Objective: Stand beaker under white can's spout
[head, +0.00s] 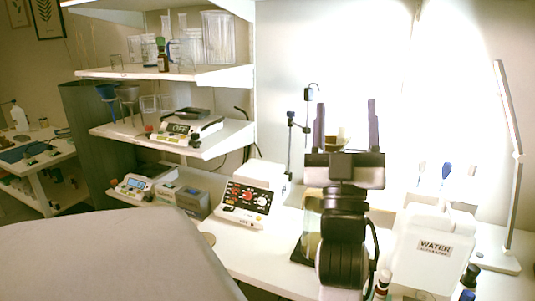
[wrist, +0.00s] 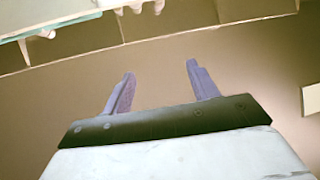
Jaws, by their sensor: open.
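The white can (head: 408,240), labelled WATER, stands on the white bench at the right. I cannot make out its spout. Several clear glass vessels stand on the wall shelves, such as a small beaker (head: 149,104) on the middle shelf and a tall one (head: 218,38) on the top shelf. I cannot tell which is the task's beaker. My gripper (head: 346,103) is raised above the bench, left of the can, fingers up in the head view. It is open and empty, also in the wrist view (wrist: 160,70), with no beaker near its fingers.
A glass tank (head: 311,212) on a dark base is partly hidden behind my arm. A white device with knobs (head: 246,204) and a small meter (head: 133,187) stand left of it. Small bottles (head: 383,282) crowd the can's front. A lamp (head: 510,160) stands at the right.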

